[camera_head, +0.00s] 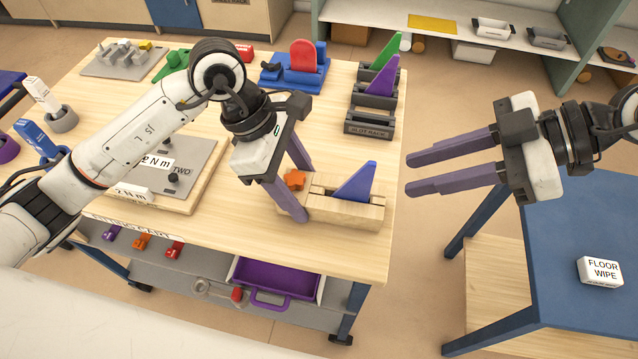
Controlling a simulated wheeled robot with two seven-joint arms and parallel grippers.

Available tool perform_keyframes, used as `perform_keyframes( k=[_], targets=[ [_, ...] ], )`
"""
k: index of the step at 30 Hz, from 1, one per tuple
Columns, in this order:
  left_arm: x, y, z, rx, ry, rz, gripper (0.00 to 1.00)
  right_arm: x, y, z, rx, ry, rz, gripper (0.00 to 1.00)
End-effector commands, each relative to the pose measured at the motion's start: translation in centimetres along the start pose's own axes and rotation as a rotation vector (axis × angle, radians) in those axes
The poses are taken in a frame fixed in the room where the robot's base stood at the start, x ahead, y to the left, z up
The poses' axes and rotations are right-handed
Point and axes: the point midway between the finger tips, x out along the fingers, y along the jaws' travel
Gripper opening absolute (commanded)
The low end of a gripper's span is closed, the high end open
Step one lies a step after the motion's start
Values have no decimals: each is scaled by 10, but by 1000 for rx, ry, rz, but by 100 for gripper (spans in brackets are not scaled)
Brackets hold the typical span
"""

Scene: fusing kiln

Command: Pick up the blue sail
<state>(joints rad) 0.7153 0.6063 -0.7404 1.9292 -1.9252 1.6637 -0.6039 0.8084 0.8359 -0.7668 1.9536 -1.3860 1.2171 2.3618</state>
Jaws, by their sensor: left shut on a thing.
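The blue sail (357,183) is a pointed triangular piece. It stands upright in a pale wooden block (345,212) near the right edge of the wooden table. My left gripper (307,196) reaches down at the block's left end, one finger on the far side and one on the near side, and is shut on it. The exact contact is partly hidden by the near finger. An orange cross-shaped piece (294,179) shows between the fingers. My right gripper (409,174) is open and empty, right of the sail and apart from it, its fingers pointing left.
A blue stand with a red piece (302,56) is further back. A grey plate (190,165) lies left. A blue table (590,225) stands right, across a floor gap.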

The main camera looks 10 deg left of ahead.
Motion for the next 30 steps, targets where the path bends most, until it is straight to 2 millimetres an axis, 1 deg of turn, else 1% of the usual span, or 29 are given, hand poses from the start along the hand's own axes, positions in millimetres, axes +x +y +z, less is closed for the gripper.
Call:
perform_keyframes(
  k=[2, 5, 11, 15, 17, 18, 24, 27, 30],
  targets=[
    [0, 0, 0, 0, 0, 0, 33, 3, 2, -7, -100, -9, -16, 30],
    [0, 0, 0, 0, 0, 0, 33, 9, 4, -18, -304, -30, -52, 30],
    [0, 0, 0, 0, 0, 0, 33, 22, 7, -43, -845, -83, -171, 30],
    [0, 0, 0, 0, 0, 0, 33, 29, 7, -60, -1233, -114, -285, 30],
    [0, 0, 0, 0, 0, 0, 33, 31, 7, -67, -1398, -123, -342, 30],
    [0, 0, 0, 0, 0, 0, 33, 32, 7, -72, -1507, -128, -383, 30],
    [0, 0, 0, 0, 0, 0, 33, 35, 6, -93, -2035, -133, -638, 30],
    [0, 0, 0, 0, 0, 0, 33, 33, 6, -103, -2276, -118, -797, 30],
    [0, 0, 0, 0, 0, 0, 33, 30, 6, -112, -2478, -87, -963, 30]
  ],
)
